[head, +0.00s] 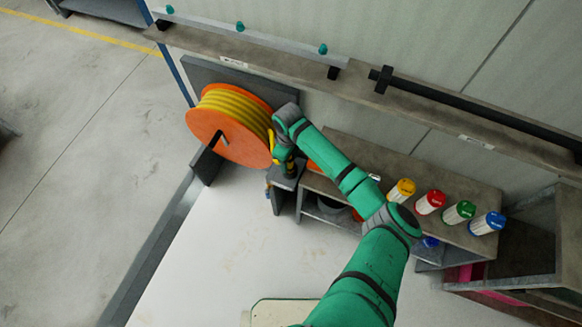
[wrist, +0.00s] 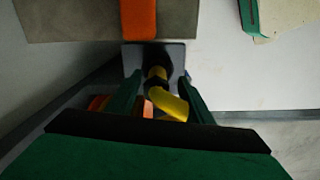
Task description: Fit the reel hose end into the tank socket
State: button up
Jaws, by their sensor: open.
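The orange reel (head: 232,150) wound with yellow hose stands at the left of the head view. My gripper (head: 284,156) is beside it, over a small dark grey stand (head: 286,178). In the wrist view my gripper (wrist: 161,82) is open, its two green fingers on either side of the yellow hose end (wrist: 169,104). A black collar rings the hose end. Its tip points at a dark round fitting on a grey block (wrist: 177,53); I cannot tell whether this is the tank socket or how far the tip is seated. My arm hides much of this in the head view.
A bench (head: 345,153) to the right carries yellow, red (head: 430,202), green and blue canisters. A rail with a black bar (head: 470,112) runs along the wall above. An orange strip (wrist: 138,18) lies on a surface beyond the block. White floor (head: 235,240) in front is clear.

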jog(key=shift+w+f, duration=0.15)
jog(key=shift+f, duration=1.35)
grip_shut()
jog(key=shift+r, duration=0.1)
